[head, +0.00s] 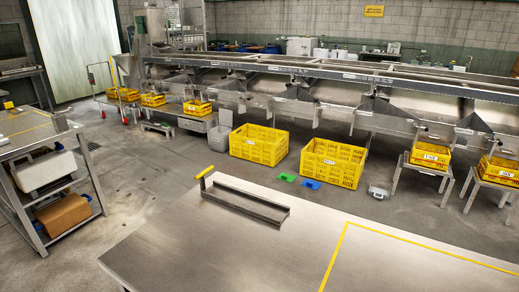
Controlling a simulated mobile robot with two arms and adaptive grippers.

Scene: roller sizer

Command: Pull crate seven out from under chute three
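Two large yellow crates stand on the floor in front of the sizer, a left one (258,145) and a right one (333,163). Each bears a small white label that is too small to read surely, so I cannot tell which is crate seven. Smaller yellow crates sit under the outlets at left, including one (197,108) below a chute. At right, a crate that seems marked five (431,155) and one that seems marked six (500,171) rest on metal stands. The chute signs are too small to read. Neither of my grippers is in view.
A steel table (270,250) with a yellow-handled metal channel (245,202) fills the foreground. A shelved cart (45,170) stands left. Green (287,177) and blue (310,184) flat items and a small scale (378,192) lie on the floor. Open floor lies between cart and table.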

